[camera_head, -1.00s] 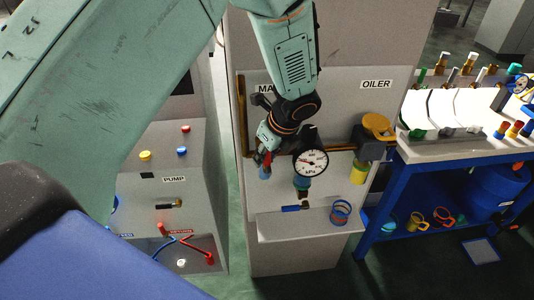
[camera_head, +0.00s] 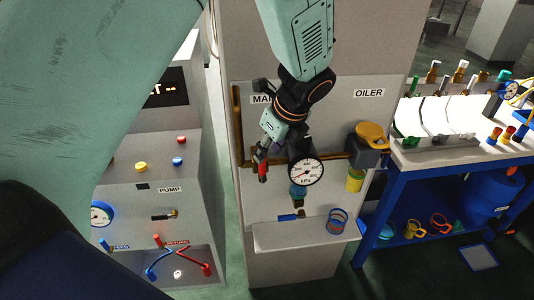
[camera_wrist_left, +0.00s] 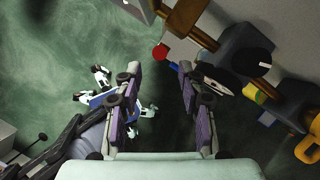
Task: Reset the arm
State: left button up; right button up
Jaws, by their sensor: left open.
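My left arm comes in from the upper left in the head view. Its gripper (camera_head: 263,158) hangs in front of the manifold panel, just left of the round kPa gauge (camera_head: 306,171). In the left wrist view the two purple-padded fingers (camera_wrist_left: 160,90) are apart with nothing between them. A red-ended part (camera_head: 263,172) shows just below the gripper; it also shows in the wrist view (camera_wrist_left: 159,52) beyond the fingers. Contact between it and the fingers cannot be made out. My right gripper is not in view.
The pump cabinet (camera_head: 150,210) stands left, with buttons and red and blue levers. The oiler (camera_head: 370,140) with its yellow cap is right of the gauge. A shelf (camera_head: 290,239) below holds blue and red rings. A blue-framed bench (camera_head: 450,157) stands at the right.

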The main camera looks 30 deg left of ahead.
pick_arm(q)
jog(key=shift+w+a+f, duration=0.1)
jog(key=shift+w+a, duration=0.05)
dwell(0.3)
jog(key=s+d+f+n+t+h+b, duration=0.2)
jog(key=f+n+b, duration=0.1)
jog(key=f+n, duration=0.45)
jog(key=s+d+f+n+t+h+b, duration=0.1)
jog(key=s+d+f+n+h+b, duration=0.15)
jog(key=f+n, duration=0.55)
jog(key=s+a+f+n+g+b, duration=0.2)
jog(key=s+f+b, duration=0.6)
jog(key=s+f, duration=0.6)
jog(key=s+a+f+n+g+b, duration=0.2)
jog(key=s+f+n+b, duration=0.3)
jog(key=s+f, duration=0.9)
jog(key=f+b, duration=0.1)
jog(key=b, duration=0.2)
jog(key=shift+s+f+g, duration=0.15)
jog(key=shift+f+g, duration=0.05)
jog(key=shift+g, duration=0.2)
